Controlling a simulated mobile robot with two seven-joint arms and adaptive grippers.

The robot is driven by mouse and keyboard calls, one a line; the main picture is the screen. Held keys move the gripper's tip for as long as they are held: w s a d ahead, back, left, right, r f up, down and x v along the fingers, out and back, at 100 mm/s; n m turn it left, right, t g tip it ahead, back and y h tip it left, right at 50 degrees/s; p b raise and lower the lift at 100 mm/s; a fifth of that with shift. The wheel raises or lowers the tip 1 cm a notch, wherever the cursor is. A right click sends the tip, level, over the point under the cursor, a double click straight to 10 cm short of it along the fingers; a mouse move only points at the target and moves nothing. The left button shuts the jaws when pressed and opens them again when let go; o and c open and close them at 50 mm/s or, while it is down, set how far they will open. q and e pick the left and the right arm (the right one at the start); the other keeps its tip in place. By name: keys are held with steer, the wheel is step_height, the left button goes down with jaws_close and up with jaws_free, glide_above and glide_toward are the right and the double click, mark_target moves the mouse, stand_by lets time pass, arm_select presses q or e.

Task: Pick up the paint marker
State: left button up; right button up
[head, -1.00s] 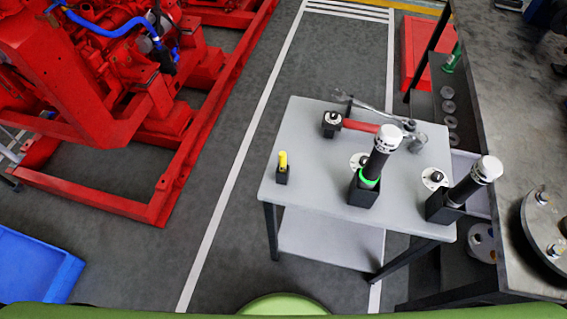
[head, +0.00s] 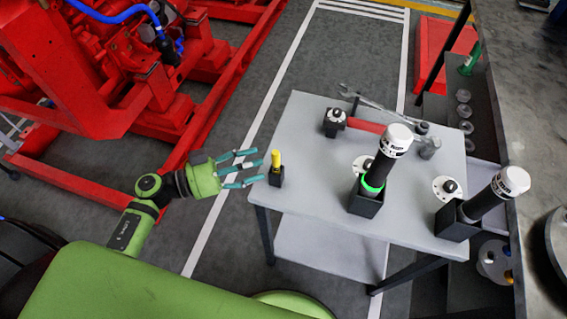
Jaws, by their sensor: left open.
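The yellow paint marker (head: 276,159) stands upright in a small black holder (head: 276,177) near the left edge of the grey table (head: 310,205). My left gripper (head: 255,168) is open with its fingers spread, just left of the marker at the table's left edge. A small gap seems to separate the fingertips from the marker. Nothing is between the fingers. My right gripper is not in view.
Two black cylinders with white caps, one at the table's middle (head: 386,160) and one at its right (head: 490,195), stand in black holders. A red-handled hammer (head: 370,125) and a wrench (head: 365,97) lie at the back. A red engine frame (head: 130,100) is at left.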

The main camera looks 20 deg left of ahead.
mark_target(273, 162)
arm_select(q)
steer(key=x, duration=0.2)
steer(key=p+x, duration=0.1)
steer(key=x, duration=0.3)
steer(key=shift+s+d+f, duration=0.15)
steer(key=shift+f, duration=0.2)
steer(key=c, duration=1.1)
